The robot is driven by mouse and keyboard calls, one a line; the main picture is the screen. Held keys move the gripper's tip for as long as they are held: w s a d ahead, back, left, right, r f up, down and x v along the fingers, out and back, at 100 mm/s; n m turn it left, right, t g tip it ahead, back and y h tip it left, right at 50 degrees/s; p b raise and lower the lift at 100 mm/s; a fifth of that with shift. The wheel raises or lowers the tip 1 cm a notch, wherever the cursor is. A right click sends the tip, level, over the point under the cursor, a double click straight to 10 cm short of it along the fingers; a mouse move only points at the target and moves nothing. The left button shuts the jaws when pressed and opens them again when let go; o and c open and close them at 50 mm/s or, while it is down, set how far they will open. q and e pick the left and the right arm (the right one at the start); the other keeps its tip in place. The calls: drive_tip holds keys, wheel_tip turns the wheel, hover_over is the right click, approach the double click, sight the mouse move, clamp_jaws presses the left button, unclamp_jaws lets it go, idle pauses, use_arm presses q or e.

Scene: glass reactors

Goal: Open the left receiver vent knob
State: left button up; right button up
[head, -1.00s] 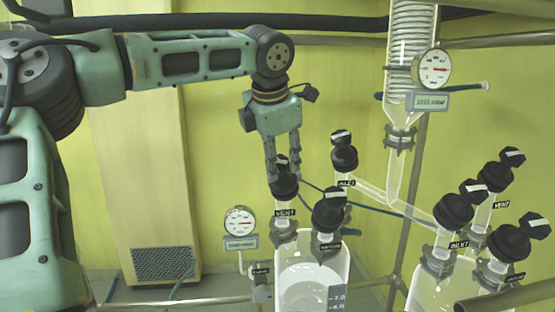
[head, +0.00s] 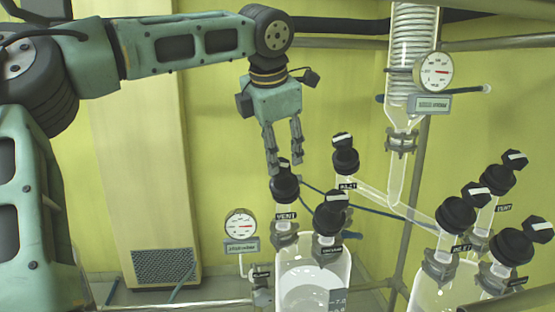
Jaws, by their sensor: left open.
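The left receiver's vent knob (head: 284,188) is black and stands on a glass neck above a "VENT" label, on the left glass vessel (head: 341,270). My left gripper (head: 286,166) points down over this knob with its fingers apart. Its left fingertip overlaps the knob's top in the picture, and I cannot tell whether they touch. The right finger is a little higher, to the right of the knob's top. The fingers partly hide the knob's top, so its marking is hard to read. My right gripper is not in view.
Another black knob (head: 331,215) stands close at the right front, and a third (head: 345,158) behind. A pressure gauge (head: 241,225) is at the lower left. More black knobs (head: 457,216) top the right vessel, and a glass coil column (head: 412,60) stands behind.

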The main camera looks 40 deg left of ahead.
use_arm(q)
drive_tip(key=v, duration=0.3)
drive_tip(key=shift+s+d+r, duration=0.1)
drive_tip(key=shift+s+r, duration=0.1)
drive_tip(key=shift+r, duration=0.15)
drive_tip(key=shift+f, duration=0.1)
